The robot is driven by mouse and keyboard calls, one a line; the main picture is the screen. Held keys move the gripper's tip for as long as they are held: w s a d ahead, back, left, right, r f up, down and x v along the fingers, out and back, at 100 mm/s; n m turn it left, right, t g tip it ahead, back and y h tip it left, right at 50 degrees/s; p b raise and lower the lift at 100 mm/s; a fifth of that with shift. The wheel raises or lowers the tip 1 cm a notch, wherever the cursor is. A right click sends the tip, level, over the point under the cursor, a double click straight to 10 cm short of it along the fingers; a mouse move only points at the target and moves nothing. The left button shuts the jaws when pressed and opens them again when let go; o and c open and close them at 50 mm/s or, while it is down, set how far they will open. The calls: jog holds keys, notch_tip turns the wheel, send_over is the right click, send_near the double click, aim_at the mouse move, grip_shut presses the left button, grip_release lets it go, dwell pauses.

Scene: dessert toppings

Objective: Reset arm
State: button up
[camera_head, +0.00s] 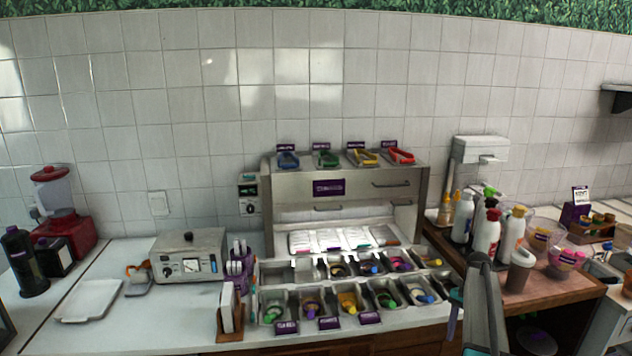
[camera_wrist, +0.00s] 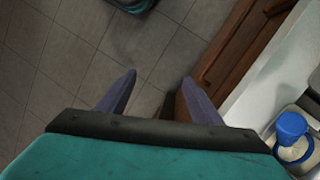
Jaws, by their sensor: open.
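My gripper (camera_wrist: 158,92) shows in the wrist view with its two dark fingers apart and nothing between them. It points down over the tiled floor, in front of the wooden counter front. In the head view my grey and teal arm stands at the lower right, in front of the counter near the right end of the topping bins; the fingertips are hard to make out there. A bin's blue-handled scoop (camera_wrist: 291,126) shows at the lower right of the wrist view, apart from the fingers.
The steel topping station (camera_head: 345,190) with several bins stands mid-counter. White bottles (camera_head: 487,235) and a brown cup (camera_head: 520,270) stand right of it, close behind my arm. A toaster-like machine (camera_head: 189,258), white tray (camera_head: 90,300) and red blender (camera_head: 62,225) stand left.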

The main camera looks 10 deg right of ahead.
jog(key=s+a+f+n+g+b, duration=0.15)
jog(key=s+a+f, duration=0.25)
jog(key=a+f, duration=0.5)
jog(key=s+a+f+n+g, duration=0.15)
jog(key=s+a+f, duration=0.25)
jog(key=a+f, duration=0.45)
jog(key=s+a+f+n+b, duration=0.15)
jog(key=s+a+f, duration=0.25)
jog(key=a+f, duration=0.5)
jog(key=s+a+f+n, duration=0.2)
jog(key=s+a, duration=0.3)
jog(key=s, duration=0.3)
jog(key=s+a+f+n+h+b, duration=0.1)
jog(key=s+a+f+n, duration=0.2)
jog(key=s, duration=0.5)
jog(key=s+a+f+n+h, duration=0.1)
jog(key=s+a+f+n, duration=0.2)
jog(key=s+a, duration=0.3)
jog(key=shift+s+a+n+b, duration=0.35)
jog(key=shift+s+n, duration=0.3)
jog(key=shift+s, duration=0.45)
jog(key=shift+f, duration=0.1)
